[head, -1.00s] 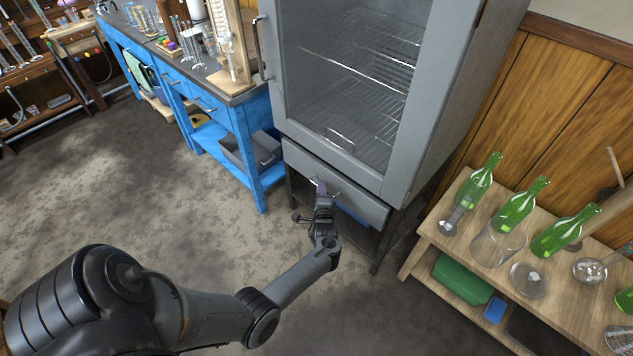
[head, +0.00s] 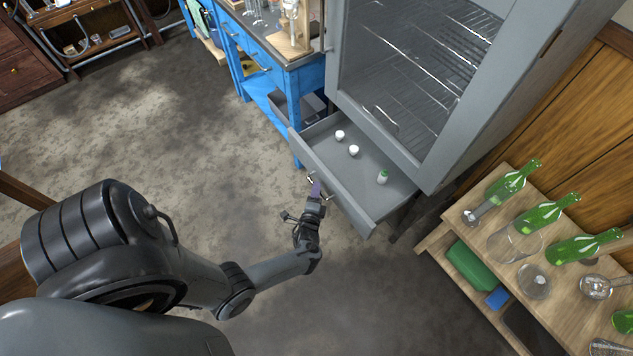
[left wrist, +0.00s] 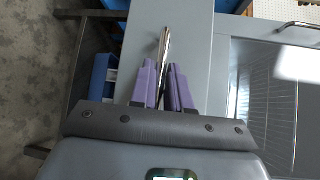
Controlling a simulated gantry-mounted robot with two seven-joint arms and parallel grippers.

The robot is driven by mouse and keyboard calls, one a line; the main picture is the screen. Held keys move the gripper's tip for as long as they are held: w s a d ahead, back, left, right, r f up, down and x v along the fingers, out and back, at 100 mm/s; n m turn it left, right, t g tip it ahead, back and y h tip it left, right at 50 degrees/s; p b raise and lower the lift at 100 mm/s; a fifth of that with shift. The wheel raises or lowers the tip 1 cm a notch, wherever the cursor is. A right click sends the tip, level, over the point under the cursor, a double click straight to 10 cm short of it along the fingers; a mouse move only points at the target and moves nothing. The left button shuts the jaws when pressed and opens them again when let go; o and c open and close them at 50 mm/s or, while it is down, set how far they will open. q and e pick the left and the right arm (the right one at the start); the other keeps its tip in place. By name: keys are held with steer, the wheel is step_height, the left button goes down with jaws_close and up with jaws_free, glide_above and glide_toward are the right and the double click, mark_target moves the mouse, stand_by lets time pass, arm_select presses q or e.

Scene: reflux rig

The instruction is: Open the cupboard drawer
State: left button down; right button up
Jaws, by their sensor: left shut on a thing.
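The grey cupboard drawer (head: 348,197) is pulled out from below the glass-fronted cupboard (head: 430,150). Its inside shows several small items, including two white-topped ones (head: 353,151) and a green-and-white bottle (head: 383,177). My left gripper (head: 316,188) is at the drawer's front, shut on the metal drawer handle (head: 325,187). In the left wrist view its purple fingers (left wrist: 167,85) close around the handle (left wrist: 163,48), with the grey drawer front behind. My right gripper is not in view.
A blue workbench (head: 290,75) stands left of the cupboard, with a grey bin (head: 312,104) on its lower shelf. A wooden shelf unit (head: 515,262) with green bottles (head: 548,210) stands to the right. The floor in front of the drawer is clear.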

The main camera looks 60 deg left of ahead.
arm_select(q)
steer(key=shift+s, duration=0.2)
steer(key=c, duration=1.2)
jaws_free()
steer(key=shift+o, duration=0.2)
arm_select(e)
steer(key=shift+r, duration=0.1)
